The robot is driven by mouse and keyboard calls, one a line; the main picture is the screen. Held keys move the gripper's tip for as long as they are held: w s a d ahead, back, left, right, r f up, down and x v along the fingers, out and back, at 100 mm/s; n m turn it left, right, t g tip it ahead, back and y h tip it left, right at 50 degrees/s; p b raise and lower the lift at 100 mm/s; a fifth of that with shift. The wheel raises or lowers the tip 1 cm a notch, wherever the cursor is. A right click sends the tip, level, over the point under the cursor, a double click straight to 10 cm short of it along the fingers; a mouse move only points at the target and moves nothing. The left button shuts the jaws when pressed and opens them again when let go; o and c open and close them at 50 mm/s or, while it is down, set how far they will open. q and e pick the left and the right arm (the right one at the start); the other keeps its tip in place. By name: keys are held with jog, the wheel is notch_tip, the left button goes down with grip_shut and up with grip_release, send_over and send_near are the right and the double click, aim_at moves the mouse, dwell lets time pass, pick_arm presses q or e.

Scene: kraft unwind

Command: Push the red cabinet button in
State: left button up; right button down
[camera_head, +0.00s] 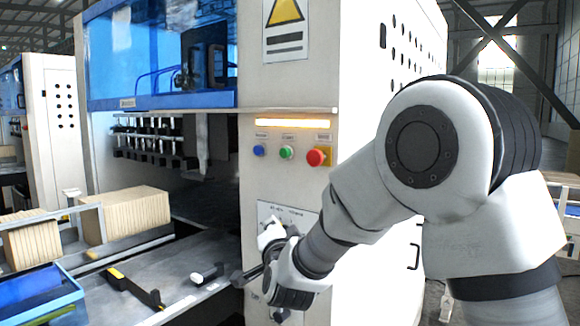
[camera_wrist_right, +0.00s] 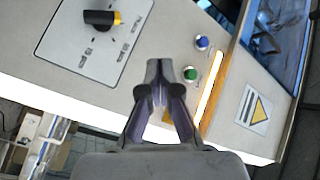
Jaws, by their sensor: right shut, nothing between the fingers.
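The red button (camera_head: 316,157) sits on a yellow plate at the right end of a row on the white cabinet (camera_head: 345,75). The green button (camera_head: 286,153) and blue button (camera_head: 259,151) are to its left. My right gripper (camera_head: 243,279) is low in front of the cabinet, below the row and apart from the red button. In the right wrist view, my right gripper (camera_wrist_right: 158,68) is shut and empty, beside the green button (camera_wrist_right: 189,74) in the picture. The red button is hidden behind its fingers there. My left gripper is out of view.
A panel with a rotary knob (camera_wrist_right: 100,18) is below the buttons. A lit strip (camera_head: 292,123) runs above them. A grey bed (camera_head: 150,275) with cardboard stacks (camera_head: 130,212) and a blue tray (camera_head: 35,295) lies left. My right arm covers the cabinet's right side.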

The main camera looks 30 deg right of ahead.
aim_at(308, 162)
jog(key=s+r+m+t+p, duration=0.1)
jog(key=s+r+t, duration=0.15)
jog(key=r, duration=1.05)
pick_arm(q)
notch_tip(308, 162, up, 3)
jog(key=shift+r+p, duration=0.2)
jog(key=shift+p, duration=0.6)
pick_arm(e)
jog(key=w+d, duration=0.2)
jog(key=d, duration=0.6)
jog(key=shift+w+d+g+h, duration=0.15)
jog(key=shift+w+g+h, duration=0.05)
jog(key=shift+g+h, duration=0.2)
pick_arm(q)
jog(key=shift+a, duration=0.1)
pick_arm(e)
jog(key=shift+w+d, duration=0.1)
jog(key=shift+d, duration=0.2)
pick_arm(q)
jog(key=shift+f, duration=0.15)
pick_arm(e)
jog(key=shift+d, duration=0.1)
